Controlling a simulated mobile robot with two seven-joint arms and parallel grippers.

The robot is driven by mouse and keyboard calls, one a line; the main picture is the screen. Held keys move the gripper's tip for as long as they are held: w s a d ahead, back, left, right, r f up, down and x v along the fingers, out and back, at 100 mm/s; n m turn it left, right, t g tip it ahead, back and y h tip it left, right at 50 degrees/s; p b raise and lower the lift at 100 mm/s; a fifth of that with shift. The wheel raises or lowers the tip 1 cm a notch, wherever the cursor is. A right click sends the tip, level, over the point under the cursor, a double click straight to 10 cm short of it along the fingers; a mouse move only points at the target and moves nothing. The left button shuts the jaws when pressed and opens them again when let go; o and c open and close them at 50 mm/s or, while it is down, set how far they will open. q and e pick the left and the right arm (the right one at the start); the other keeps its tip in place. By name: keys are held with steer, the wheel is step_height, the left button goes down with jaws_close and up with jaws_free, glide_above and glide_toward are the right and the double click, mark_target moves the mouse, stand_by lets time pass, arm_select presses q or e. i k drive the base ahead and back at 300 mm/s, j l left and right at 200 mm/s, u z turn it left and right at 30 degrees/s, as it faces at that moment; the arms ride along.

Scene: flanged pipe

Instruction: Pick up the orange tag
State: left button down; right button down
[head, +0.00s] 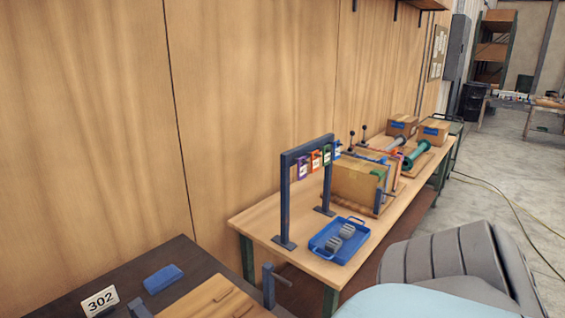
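The orange tag (316,160) hangs from the crossbar of a dark blue rack (286,200) on the wooden workbench (262,222). It is in a row with a purple tag (303,169) to its left and a green tag (327,155) and a blue tag (337,150) to its right. The tags look small, with pale labels whose writing I cannot read. Neither of my grippers is in view.
A blue tray (322,250) with grey parts sits in front of the rack. A large cardboard box (352,182) stands just right of it, with a green flanged pipe (417,153) beyond. A dark table (60,307) with a 302 sign (100,301) is at lower left.

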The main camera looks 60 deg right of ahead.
mark_target(314, 162)
steer(key=z, duration=2.2)
steer(key=i+l, duration=0.95)
steer(key=l, duration=0.15)
steer(key=i+l, duration=0.95)
steer(key=i+l+u, duration=0.45)
steer(key=l+u, duration=0.25)
steer(key=l, duration=0.15)
